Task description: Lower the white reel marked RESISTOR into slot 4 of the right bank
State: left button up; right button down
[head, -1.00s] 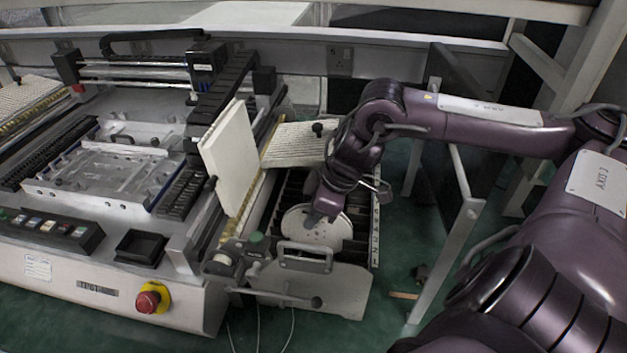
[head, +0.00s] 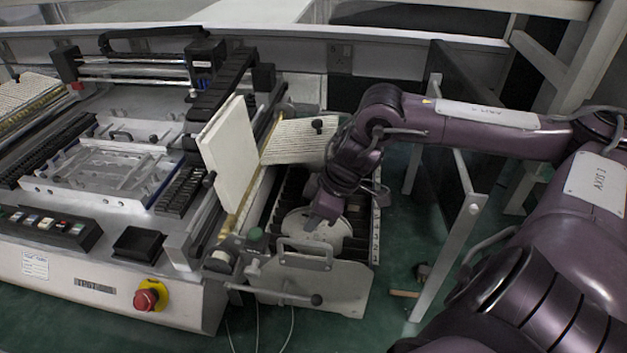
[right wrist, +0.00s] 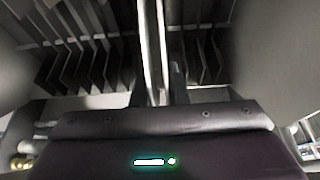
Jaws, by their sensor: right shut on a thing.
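The white reel (head: 303,222) shows as a pale disc with small dark holes, standing in the feeder bank right of the machine. Its marking cannot be read. My right gripper (head: 319,222) is shut on its upper part. In the right wrist view the reel (right wrist: 151,45) is edge-on, a thin pale strip between the two dark fingers (right wrist: 160,92). The right bank (head: 356,243) has dark upright dividers, seen in the wrist view on both sides of the reel (right wrist: 75,65). The reel's lower part is hidden by the bank's front, and I cannot tell which slot it is over. My left gripper is out of view.
A grey front plate with a handle (head: 305,250) stands before the bank, with a lever (head: 316,299) below. A tall cream panel (head: 229,150) rises left of it. A ribbed pale cover (head: 297,142) lies behind. A grey frame post (head: 448,250) stands to the right.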

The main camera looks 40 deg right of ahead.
jog(key=c, duration=1)
grip_release()
jog(key=shift+c, duration=0.2)
jog(key=shift+r, duration=0.15)
notch_tip(320, 180, up, 8)
jog(key=p, duration=0.8)
